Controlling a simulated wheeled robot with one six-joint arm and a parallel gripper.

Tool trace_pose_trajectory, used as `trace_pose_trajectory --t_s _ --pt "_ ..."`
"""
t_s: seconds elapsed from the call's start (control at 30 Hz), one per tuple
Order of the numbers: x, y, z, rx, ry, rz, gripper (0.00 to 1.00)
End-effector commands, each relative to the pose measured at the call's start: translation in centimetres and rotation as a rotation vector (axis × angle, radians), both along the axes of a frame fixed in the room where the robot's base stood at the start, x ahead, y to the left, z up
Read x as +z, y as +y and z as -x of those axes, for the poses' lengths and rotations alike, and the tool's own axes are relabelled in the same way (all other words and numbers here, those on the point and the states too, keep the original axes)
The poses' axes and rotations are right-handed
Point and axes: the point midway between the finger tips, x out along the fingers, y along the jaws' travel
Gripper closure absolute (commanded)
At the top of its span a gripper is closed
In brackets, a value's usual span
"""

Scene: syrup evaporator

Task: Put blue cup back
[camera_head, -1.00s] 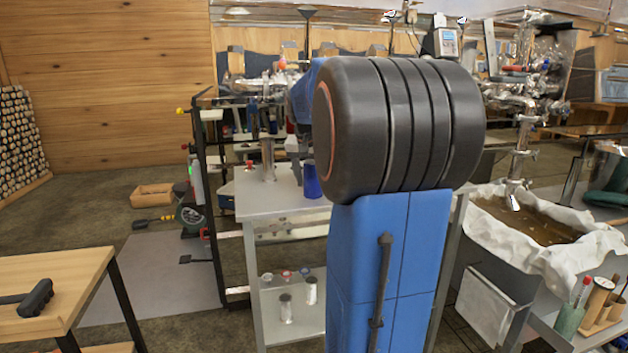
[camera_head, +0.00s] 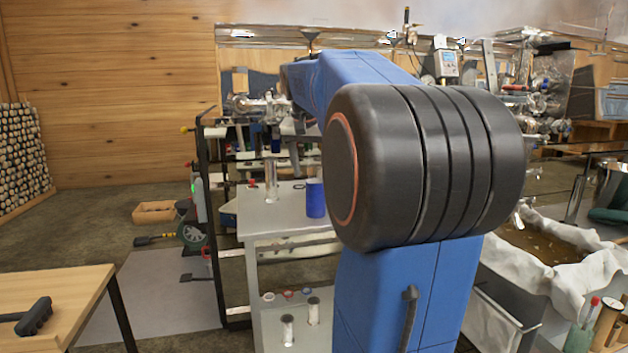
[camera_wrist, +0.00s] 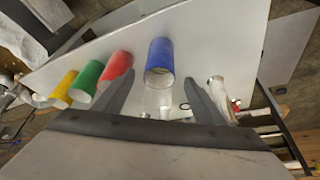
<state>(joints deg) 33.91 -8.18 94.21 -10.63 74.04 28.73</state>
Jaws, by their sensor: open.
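The blue cup (camera_head: 315,200) stands upright on the grey table top in the head view, right of a clear glass cylinder (camera_head: 271,182). In the wrist view the blue cup (camera_wrist: 161,54) shows just beyond and between my fingertips, its pale open mouth facing the camera. My gripper (camera_wrist: 160,80) is open with nothing held. In the head view the gripper end of my arm (camera_head: 296,150) is above and slightly left of the cup, apart from it. The cup's right side is close to my arm's black joint, which hides the table beyond.
Red (camera_wrist: 116,68), green (camera_wrist: 87,77) and yellow (camera_wrist: 63,89) cups stand in a row left of the blue cup. The grey table (camera_head: 285,222) has a lower shelf with small jars (camera_head: 288,328). A pan of brown liquid (camera_head: 540,243) is at right, a wooden table (camera_head: 70,290) at left.

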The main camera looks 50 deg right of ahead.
Motion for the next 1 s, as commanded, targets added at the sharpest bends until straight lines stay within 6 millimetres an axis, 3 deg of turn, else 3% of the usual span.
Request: trace_pose_trajectory --t_s 0.3,0.43,0.67,0.8,1.0 --pt "0.6 0.4 0.2 0.003 0.000 0.000 0.36" --pt "0.0 2.4 0.4 0.050 0.001 -0.002 0.36" --pt "-4.2 11.9 2.8 0.291 0.002 -0.004 0.36" --pt "-7.8 17.8 5.4 0.460 0.001 -0.004 0.36" --pt "-13.7 25.0 10.1 0.693 -0.004 -0.001 0.36"
